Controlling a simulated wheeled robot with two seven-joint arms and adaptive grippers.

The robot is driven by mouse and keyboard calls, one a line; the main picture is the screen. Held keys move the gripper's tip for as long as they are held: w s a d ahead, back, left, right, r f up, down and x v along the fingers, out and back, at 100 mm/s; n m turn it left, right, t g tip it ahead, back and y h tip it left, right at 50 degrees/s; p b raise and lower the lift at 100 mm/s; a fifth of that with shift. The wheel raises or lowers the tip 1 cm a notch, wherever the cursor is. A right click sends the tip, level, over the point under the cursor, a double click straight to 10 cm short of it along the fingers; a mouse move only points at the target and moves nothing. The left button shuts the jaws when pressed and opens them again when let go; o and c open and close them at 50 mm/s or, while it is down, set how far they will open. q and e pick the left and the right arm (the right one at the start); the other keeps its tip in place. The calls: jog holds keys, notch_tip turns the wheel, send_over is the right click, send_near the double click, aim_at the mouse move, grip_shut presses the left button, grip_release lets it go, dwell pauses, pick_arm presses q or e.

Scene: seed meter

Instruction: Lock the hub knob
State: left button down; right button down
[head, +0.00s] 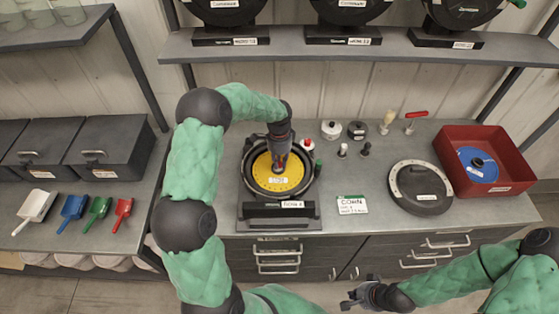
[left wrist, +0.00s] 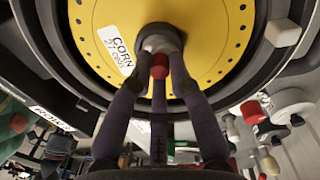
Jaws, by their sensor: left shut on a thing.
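The seed meter (head: 248,178) is a dark round housing on a stand on the bench, holding a yellow disc (head: 265,181). In the left wrist view the disc (left wrist: 210,42) has a ring of small holes and a label reading CORN. The hub knob (left wrist: 158,38) is pale grey with a red part at the middle of the disc. My left gripper (head: 279,168) comes down on the hub, its fingers (left wrist: 160,70) closed around the knob and partly hiding it. My right gripper (head: 360,294) is empty, fingers apart, in front of the bench at lower right.
A white CORN card (head: 352,204), a round dark lid (head: 420,187) and a red bin (head: 510,182) with a blue disc (head: 478,165) lie to the right. Small knobs and tools (head: 357,130) stand behind. Coloured scoops (head: 98,212) lie left. A shelf (head: 330,48) hangs above.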

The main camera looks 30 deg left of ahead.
dwell(0.4)
pick_arm(q)
jog(key=c, duration=1.2)
grip_release()
jog(key=shift+o, duration=0.2)
jog(key=shift+r, duration=0.1)
notch_tip(320, 180, up, 12)
jog(key=shift+w+a, duration=0.15)
jog(key=shift+w, duration=0.1)
